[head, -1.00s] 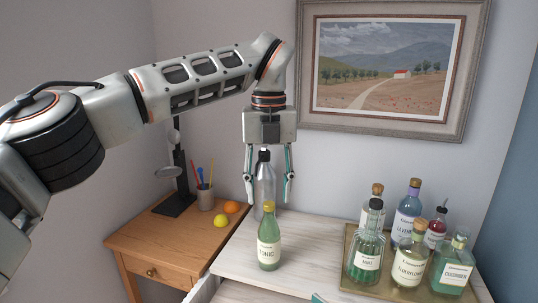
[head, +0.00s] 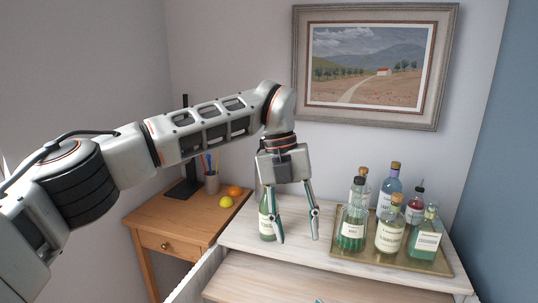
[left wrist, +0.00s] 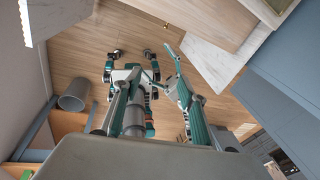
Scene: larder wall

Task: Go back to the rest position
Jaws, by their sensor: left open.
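My left gripper (head: 297,240) is open and empty, tilted, with its fingers pointing down over the front of the pale counter. It stands in front of a green bottle (head: 265,222), which its left finger partly covers. I cannot tell whether finger and bottle touch. In the left wrist view the two teal fingers (left wrist: 152,65) are spread with nothing held between them. A small teal sliver at the bottom edge of the head view may be part of my right gripper; its jaws do not show.
A brass tray (head: 385,253) with several bottles stands on the counter's right. A pulled-out drawer (head: 300,281) lies below the counter's front edge. A wooden side table (head: 165,218) at the left holds a pencil cup (head: 211,184), a lemon (head: 226,202) and an orange (head: 235,190).

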